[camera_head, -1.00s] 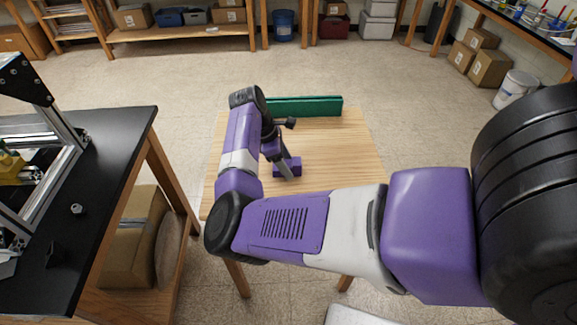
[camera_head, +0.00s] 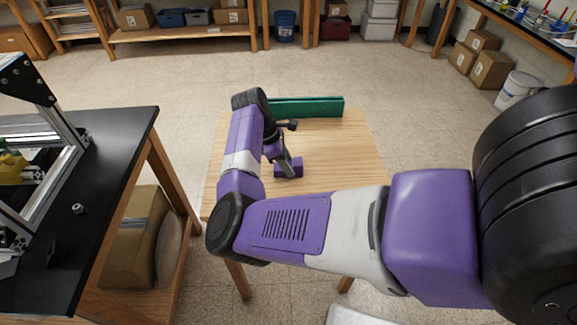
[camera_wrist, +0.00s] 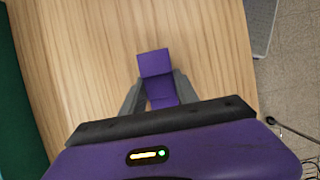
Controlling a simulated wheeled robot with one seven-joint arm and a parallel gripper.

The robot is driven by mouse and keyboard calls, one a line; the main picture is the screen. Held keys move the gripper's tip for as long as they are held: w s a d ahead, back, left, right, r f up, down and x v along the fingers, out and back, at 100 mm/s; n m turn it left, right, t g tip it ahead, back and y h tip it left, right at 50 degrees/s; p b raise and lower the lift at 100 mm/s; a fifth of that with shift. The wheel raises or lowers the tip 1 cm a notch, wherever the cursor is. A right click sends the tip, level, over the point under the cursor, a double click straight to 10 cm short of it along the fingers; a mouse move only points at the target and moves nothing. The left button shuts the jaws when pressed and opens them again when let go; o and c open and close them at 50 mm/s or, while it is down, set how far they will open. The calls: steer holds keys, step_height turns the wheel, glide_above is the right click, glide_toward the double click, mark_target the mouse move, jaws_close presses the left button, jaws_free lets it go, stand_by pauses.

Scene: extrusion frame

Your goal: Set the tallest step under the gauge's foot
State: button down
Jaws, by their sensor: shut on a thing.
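A purple stepped block (camera_head: 289,168) is on or just above the light wooden table (camera_head: 335,150), beneath my gripper (camera_head: 284,167). In the wrist view the purple block (camera_wrist: 154,64) shows at least two levels, and my gripper (camera_wrist: 160,98) is shut on it with one grey finger on each side. I cannot tell whether the block touches the table. An aluminium extrusion frame (camera_head: 62,180) stands on the black bench at the left, with a yellow part (camera_head: 12,168) inside it. I cannot make out the gauge's foot.
A green upright piece (camera_head: 306,107) stands at the table's far edge. The black bench (camera_head: 110,150) is left of the table, across a gap, with a small nut-like part (camera_head: 78,209) and a small black part (camera_head: 52,252) on it. The table's right side is clear.

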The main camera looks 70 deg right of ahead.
step_height(320, 180, up, 20)
stand_by(0.4)
